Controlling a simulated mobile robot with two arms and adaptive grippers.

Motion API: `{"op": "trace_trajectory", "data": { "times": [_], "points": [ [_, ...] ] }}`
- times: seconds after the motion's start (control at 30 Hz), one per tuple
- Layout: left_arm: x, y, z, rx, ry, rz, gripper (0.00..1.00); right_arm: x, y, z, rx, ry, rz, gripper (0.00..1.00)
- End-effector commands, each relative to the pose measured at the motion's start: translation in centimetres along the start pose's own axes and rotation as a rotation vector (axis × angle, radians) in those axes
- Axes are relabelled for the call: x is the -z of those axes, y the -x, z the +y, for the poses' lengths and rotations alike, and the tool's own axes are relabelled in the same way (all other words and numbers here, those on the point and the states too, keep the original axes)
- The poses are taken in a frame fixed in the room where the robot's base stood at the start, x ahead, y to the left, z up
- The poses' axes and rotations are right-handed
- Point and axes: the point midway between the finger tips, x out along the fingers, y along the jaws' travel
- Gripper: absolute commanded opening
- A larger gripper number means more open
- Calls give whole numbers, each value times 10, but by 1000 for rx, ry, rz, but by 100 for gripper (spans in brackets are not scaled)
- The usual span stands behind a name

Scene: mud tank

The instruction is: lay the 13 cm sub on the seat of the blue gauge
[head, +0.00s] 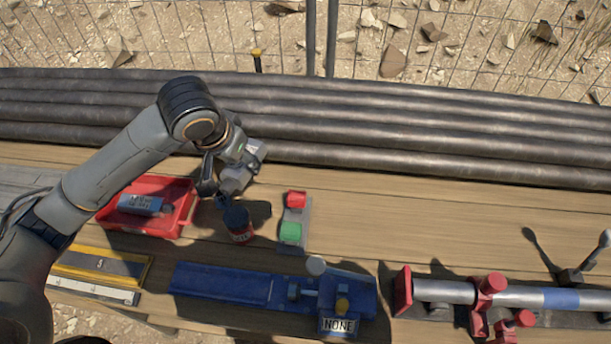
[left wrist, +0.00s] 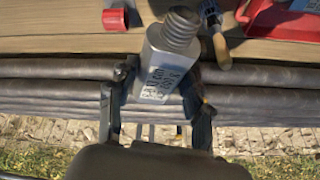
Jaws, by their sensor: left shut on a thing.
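My left gripper (head: 225,181) is above the far part of the bench, between the red tray and the pipes. In the left wrist view its two dark fingers (left wrist: 157,108) are shut on a grey sub (left wrist: 160,68) with a threaded end and a printed label that I cannot read fully. In the head view the held sub is hard to tell from the gripper. The blue gauge (head: 225,284) lies at the front middle of the bench, apart from the gripper, and its sign (head: 338,325) reads NONE. My right gripper is not in view.
The red tray (head: 186,222) holds another labelled piece (head: 140,204). A clamped pipe (head: 447,291) is at the right. The bench's right rear is clear.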

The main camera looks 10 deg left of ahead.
Motion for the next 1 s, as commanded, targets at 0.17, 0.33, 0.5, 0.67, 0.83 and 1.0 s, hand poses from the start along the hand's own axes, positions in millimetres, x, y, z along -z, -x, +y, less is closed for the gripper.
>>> {"op": "trace_trajectory", "data": {
  "times": [0.17, 0.33, 0.5, 0.67, 0.83, 1.0],
  "points": [
    [5, -46, -2, -70, -192, 12, 0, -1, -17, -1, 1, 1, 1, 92],
    [10, -78, -4, -127, -349, 26, 0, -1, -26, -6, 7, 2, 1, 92],
    [12, -95, -5, -158, -441, 35, 0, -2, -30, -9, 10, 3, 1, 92],
    [7, -111, -5, -169, -469, 34, 0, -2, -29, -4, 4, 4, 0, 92],
    [-5, -139, -3, -169, -470, 34, 0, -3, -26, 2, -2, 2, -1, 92],
    [-11, -155, -2, -168, -471, 37, 0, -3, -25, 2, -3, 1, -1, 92]
  ]
}}
